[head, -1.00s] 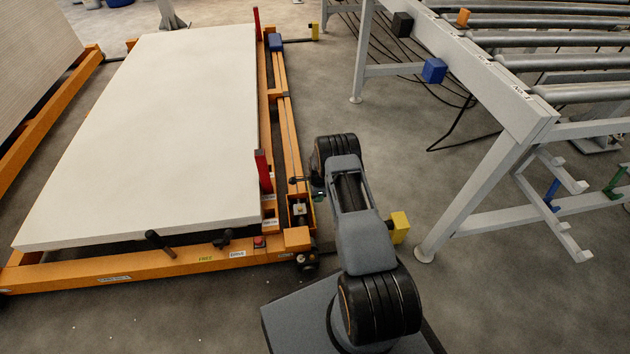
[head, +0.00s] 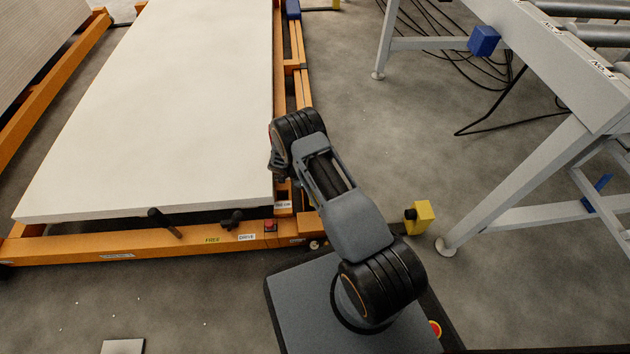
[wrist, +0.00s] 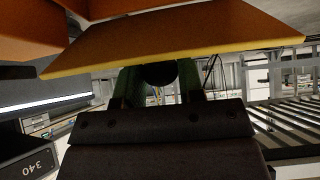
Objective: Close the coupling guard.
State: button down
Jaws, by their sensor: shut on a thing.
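In the wrist view, a yellow-orange panel (wrist: 190,42), which looks like the coupling guard, spans the top of the picture at a slight slant. My gripper (wrist: 158,82) has its two green fingers on either side of a round black knob (wrist: 158,74) just under the panel's edge. The fingers are shut on this knob. The panel hides the fingertips in part, and I cannot tell how far the guard is swung. In the head view, my arm hides the gripper and the guard, beside the near right corner of the orange frame (head: 140,244).
A large white board (head: 170,110) lies on the orange frame. Two black handles and a red button (head: 270,226) sit along its front. A grey roller conveyor (head: 540,180) stands at right, with cables on the floor.

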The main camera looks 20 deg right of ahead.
jog(key=shift+a+f+b, duration=0.15)
jog(key=shift+f+b, duration=0.1)
jog(key=shift+b, duration=0.05)
jog(key=shift+h, duration=0.3)
jog(key=c, duration=0.8)
grip_release()
jog(key=shift+o, duration=0.2)
jog(key=shift+a, duration=0.1)
jog(key=shift+r, duration=0.55)
notch_tip(320, 180, up, 3)
jog(key=shift+s+r+p, duration=0.1)
jog(key=shift+p, duration=0.95)
jog(key=s+a+r+p, duration=0.1)
jog(key=s+r+p, duration=0.5)
jog(key=s, duration=0.7)
notch_tip(320, 180, up, 3)
jog(key=shift+s+a+f, duration=0.15)
jog(key=shift+s+a, duration=0.05)
jog(key=shift+s, duration=0.15)
